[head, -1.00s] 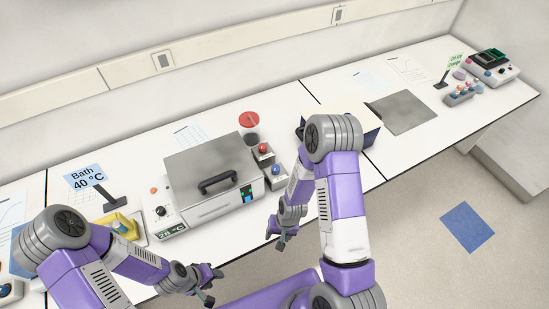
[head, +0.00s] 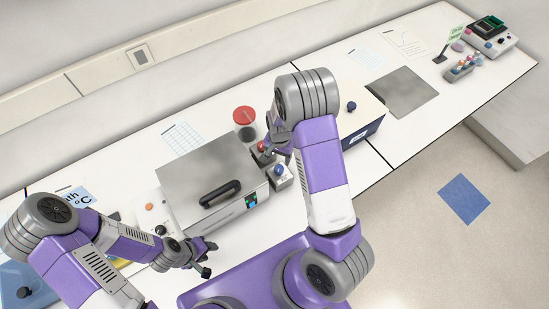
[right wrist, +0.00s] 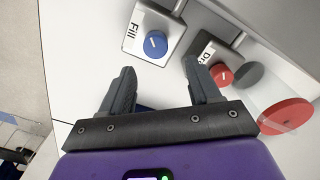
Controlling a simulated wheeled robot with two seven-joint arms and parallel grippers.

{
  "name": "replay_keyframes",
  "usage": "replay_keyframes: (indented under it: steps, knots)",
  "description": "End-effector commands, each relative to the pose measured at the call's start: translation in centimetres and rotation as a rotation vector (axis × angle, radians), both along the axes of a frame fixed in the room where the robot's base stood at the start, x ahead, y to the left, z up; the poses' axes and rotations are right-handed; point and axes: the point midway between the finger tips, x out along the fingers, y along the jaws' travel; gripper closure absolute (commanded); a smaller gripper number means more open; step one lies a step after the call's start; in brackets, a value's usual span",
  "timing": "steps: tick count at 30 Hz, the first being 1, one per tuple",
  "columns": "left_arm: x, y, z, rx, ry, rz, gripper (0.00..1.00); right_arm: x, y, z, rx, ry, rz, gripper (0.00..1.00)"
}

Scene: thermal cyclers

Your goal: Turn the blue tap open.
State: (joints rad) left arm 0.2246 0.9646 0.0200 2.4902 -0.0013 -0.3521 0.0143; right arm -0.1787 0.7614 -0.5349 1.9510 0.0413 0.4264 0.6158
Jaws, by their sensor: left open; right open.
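The blue tap (right wrist: 155,45) is a round blue knob with a white pointer mark on a white-and-grey block labelled "Fill". In the head view the blue tap (head: 279,170) sits at the right side of the metal-lidded bath. My right gripper (right wrist: 160,72) is open and empty; its fingers point towards the blue tap's block, with the knob ahead of the gap between them. In the head view this gripper (head: 268,150) is by the red tap and partly hides it. My left gripper (head: 207,258) is open and empty in front of the bath.
The red tap (right wrist: 222,75), with a label starting "Dr", is close beside my right gripper's right finger. A red-lidded container (head: 244,118) stands behind the taps. The bath (head: 210,170) is to the left; a box with a dark knob (head: 362,115) is to the right.

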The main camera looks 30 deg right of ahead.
Motion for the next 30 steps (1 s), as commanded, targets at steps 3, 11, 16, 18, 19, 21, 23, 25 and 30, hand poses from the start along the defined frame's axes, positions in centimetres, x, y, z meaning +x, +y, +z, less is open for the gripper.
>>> replay_keyframes:
  steps: [3, 11, 16, 18, 19, 21, 23, 25, 30]
  knots:
    - [-0.1, 0.0, -0.2, 0.0, 0.001, 0.0, 0.57, -0.2, -0.1, -2.1, 0.0, 0.006, -0.002, 0.38]
    - [0.0, 0.0, -0.4, 0.0, 0.001, 0.0, 0.57, -0.1, 0.0, -5.7, 0.001, 0.003, 0.0, 0.38]
    - [0.0, 0.0, -0.4, 0.0, 0.0, 0.0, 0.57, -0.1, 0.0, -6.6, 0.001, 0.001, 0.001, 0.38]
    - [0.0, 0.0, -0.4, 0.0, 0.0, 0.0, 0.57, -0.1, 0.0, -6.7, 0.0, 0.0, 0.001, 0.38]
    - [0.0, 0.0, -0.4, 0.0, 0.0, 0.0, 0.57, -0.1, 0.0, -6.7, 0.0, 0.0, 0.001, 0.38]
    - [0.0, 0.0, -0.4, 0.0, 0.0, 0.0, 0.57, -0.1, 0.0, -6.6, 0.0, 0.0, 0.001, 0.38]
    - [0.0, 0.0, -0.4, 0.0, 0.0, 0.0, 0.57, -0.1, 0.0, -6.6, 0.0, 0.0, 0.001, 0.38]
    - [0.0, 0.0, -0.4, 0.0, 0.0, 0.0, 0.57, -0.1, 0.0, -6.6, 0.0, 0.0, 0.001, 0.47]
    - [0.0, 0.0, -0.4, 0.0, 0.0, 0.0, 0.57, -0.1, 0.0, -6.6, 0.0, 0.0, 0.001, 0.73]
